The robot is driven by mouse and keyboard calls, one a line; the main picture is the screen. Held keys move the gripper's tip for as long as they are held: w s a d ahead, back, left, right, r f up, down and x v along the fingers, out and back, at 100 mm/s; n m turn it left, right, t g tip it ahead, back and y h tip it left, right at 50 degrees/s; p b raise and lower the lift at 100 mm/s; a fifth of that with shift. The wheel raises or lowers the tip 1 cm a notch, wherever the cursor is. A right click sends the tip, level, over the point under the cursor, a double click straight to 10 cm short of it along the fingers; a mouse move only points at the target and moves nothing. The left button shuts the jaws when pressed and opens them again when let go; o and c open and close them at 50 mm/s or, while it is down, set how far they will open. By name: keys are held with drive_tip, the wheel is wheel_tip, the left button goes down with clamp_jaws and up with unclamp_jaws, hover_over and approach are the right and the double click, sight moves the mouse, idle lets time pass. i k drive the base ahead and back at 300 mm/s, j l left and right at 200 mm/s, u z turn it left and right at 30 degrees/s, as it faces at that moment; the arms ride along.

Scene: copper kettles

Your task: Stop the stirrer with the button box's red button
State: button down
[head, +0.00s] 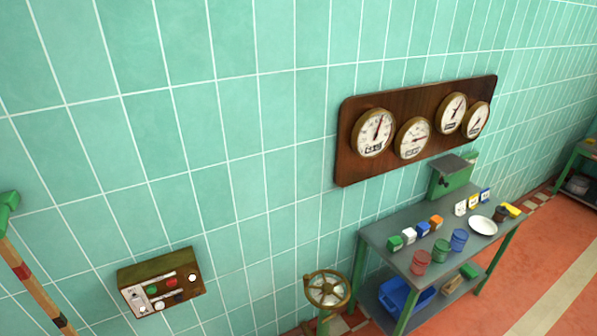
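The button box (141,272) is mounted on the teal tiled wall at the lower left of the head view. It has a dark olive top and a pale front plate. On its front are a green button (152,290), a red button (171,282) to the right of it, and white round parts near the ends. Nothing touches the box. No stirrer can be made out. My gripper is not in view.
A brass handwheel (328,289) stands right of the box. A grey table (385,236) with coloured cubes, cups and a white plate (483,226) is at the right. A wooden gauge board (350,168) hangs above it. A striped pole (35,283) leans at the left edge.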

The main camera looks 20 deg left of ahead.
sight(170, 282)
drive_tip(key=u, duration=2.05)
